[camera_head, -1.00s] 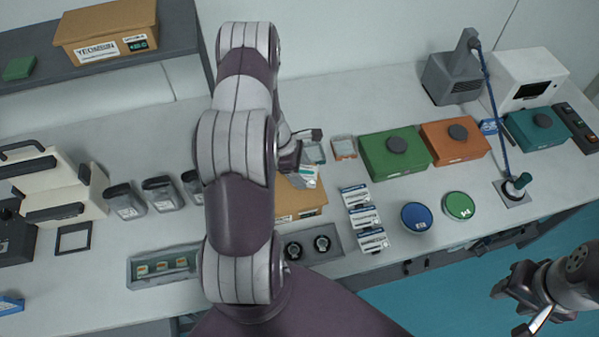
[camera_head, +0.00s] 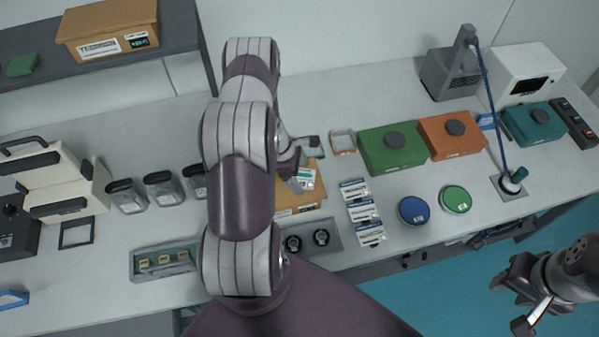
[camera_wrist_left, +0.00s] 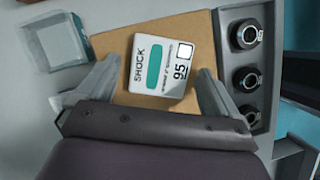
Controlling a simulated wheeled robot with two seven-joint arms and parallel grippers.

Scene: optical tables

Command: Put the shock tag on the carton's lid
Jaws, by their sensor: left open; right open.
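The shock tag (camera_wrist_left: 161,66) is a white card with a teal bar and the words SHOCK and 95. It appears to lie flat on the lid of the brown carton (camera_wrist_left: 120,99). In the head view the tag (camera_head: 307,179) shows over the carton (camera_head: 305,207), which is partly hidden by my left arm. My left gripper (camera_wrist_left: 158,70) is open, with one finger on each side of the tag and small gaps to both. It also shows in the head view (camera_head: 299,170). My right gripper (camera_head: 513,302) is open and empty over the floor at the lower right.
A clear open box (camera_wrist_left: 56,42) stands beside the carton. A grey tray with round black pieces (camera_head: 321,240) adjoins its front. White packets (camera_head: 362,211), a green case (camera_head: 390,155) and an orange case (camera_head: 452,145) are to the right. Another carton (camera_head: 107,34) sits on the shelf.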

